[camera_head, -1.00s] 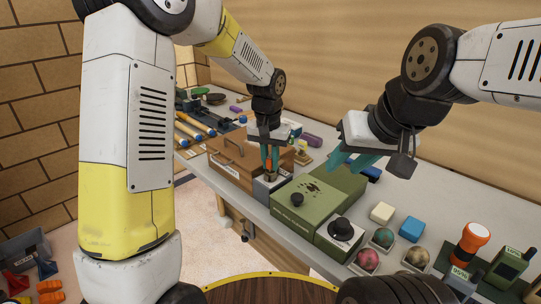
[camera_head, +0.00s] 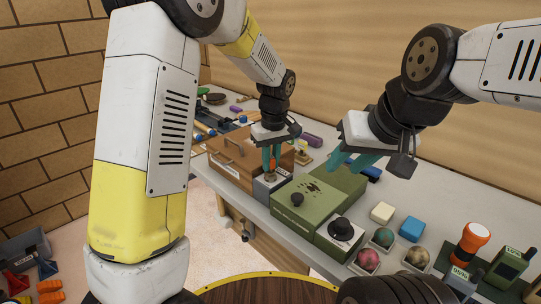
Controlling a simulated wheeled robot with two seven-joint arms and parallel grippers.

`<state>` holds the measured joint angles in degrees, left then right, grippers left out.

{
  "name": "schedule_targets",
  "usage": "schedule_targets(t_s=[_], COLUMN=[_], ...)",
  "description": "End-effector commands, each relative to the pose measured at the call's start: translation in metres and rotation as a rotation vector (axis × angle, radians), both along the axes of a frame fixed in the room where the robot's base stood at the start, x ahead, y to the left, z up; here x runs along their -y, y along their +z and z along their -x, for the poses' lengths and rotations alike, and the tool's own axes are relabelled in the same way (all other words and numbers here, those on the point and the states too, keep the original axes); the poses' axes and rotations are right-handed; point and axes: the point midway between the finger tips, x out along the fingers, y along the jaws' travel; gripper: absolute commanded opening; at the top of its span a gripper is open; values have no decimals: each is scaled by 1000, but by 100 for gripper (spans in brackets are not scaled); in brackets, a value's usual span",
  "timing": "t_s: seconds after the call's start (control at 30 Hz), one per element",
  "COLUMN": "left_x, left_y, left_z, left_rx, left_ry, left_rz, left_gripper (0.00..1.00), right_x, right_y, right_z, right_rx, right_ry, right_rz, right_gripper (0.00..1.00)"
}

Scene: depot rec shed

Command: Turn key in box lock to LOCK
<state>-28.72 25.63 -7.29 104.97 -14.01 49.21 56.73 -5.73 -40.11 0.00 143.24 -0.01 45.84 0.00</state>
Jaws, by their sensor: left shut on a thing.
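The box lock (camera_head: 264,190) is a small grey box with a label on its front, standing on the bench beside a brown wooden case. My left gripper (camera_head: 271,164) points down over it, its teal fingers shut on the orange key (camera_head: 272,161). The fingers hide most of the key, and I cannot read which mark it points to. My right gripper (camera_head: 343,163) hangs over the green box, its teal fingers apart and empty.
The brown case (camera_head: 230,160) stands just left of the lock. A green box (camera_head: 303,212) with black knobs is close on its right.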

Motion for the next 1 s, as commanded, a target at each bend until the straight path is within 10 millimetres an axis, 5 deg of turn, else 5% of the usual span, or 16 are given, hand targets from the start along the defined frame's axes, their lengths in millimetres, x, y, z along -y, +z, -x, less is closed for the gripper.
schedule_targets(t_s=[0.37, 0.7, 0.97, 1.0], left_x=[0, 0, 0, 0], left_y=[0, 0, 0, 0], left_z=[0, 0, 0, 0], left_rx=[0, 1, 0, 0], left_ry=[80, 468, 511, 511], left_rz=[1, 0, 0, 0], left_gripper=[0, 0, 0, 24], right_x=[0, 0, 0, 0], right_y=[0, 0, 0, 0], right_z=[0, 0, 0, 0], right_rx=[0, 0, 0, 0], right_ry=[0, 0, 0, 0], right_rz=[0, 0, 0, 0], right_gripper=[36, 36, 36, 36])
